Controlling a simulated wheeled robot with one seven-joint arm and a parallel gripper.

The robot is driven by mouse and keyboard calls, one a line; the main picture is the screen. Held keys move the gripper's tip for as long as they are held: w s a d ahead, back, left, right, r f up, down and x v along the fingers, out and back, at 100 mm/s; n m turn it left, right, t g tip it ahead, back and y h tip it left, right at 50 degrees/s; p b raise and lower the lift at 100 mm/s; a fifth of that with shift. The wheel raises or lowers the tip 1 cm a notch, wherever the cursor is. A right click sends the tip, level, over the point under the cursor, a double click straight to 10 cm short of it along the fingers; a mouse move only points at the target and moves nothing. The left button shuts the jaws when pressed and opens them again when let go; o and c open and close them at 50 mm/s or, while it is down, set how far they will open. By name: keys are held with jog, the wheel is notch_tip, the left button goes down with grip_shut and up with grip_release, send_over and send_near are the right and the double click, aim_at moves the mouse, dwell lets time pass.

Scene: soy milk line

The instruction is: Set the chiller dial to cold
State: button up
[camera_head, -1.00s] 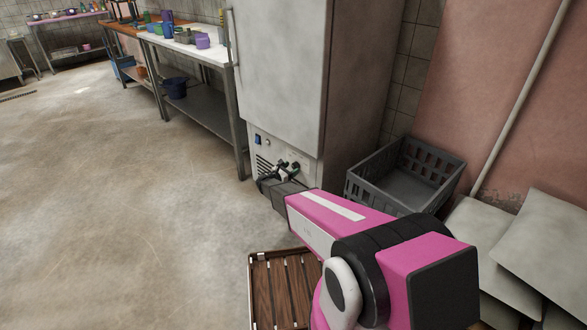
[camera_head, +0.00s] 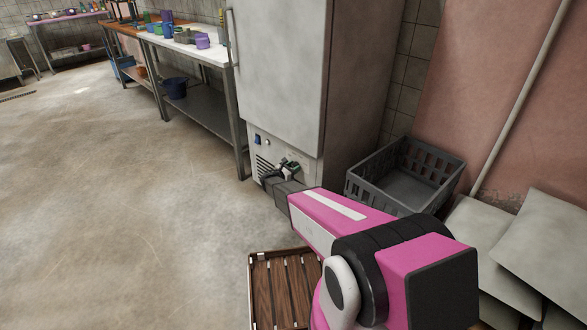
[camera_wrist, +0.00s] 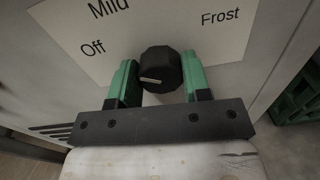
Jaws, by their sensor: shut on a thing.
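The chiller (camera_head: 280,70) is a tall grey cabinet with a control panel low on its front. Its black dial (camera_wrist: 160,66) has a white pointer mark, lying nearly level on the dial's lower left in the wrist view. The panel label (camera_wrist: 165,25) shows "Off" at left, "Mild" at upper left and "Frost" at upper right; no "Cold" word is visible. My gripper (camera_wrist: 159,72) is shut on the dial, a green finger on each side. In the head view my gripper (camera_head: 283,167) is at the panel, and the dial is hard to make out there.
A grey plastic crate (camera_head: 447,192) stands right of the chiller. A wooden slatted rack (camera_head: 284,290) is on the floor near me. A steel table (camera_head: 213,56) with several containers is left of the chiller. The floor at left is clear.

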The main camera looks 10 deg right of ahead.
jog(key=shift+s+f+m, duration=0.1)
jog(key=shift+m, duration=3.75)
jog(key=shift+s+m, duration=0.1)
jog(key=shift+m, duration=3.75)
jog(key=o, duration=0.9)
jog(key=v, duration=1)
jog(key=shift+s+a, duration=0.25)
jog(key=shift+s, duration=0.05)
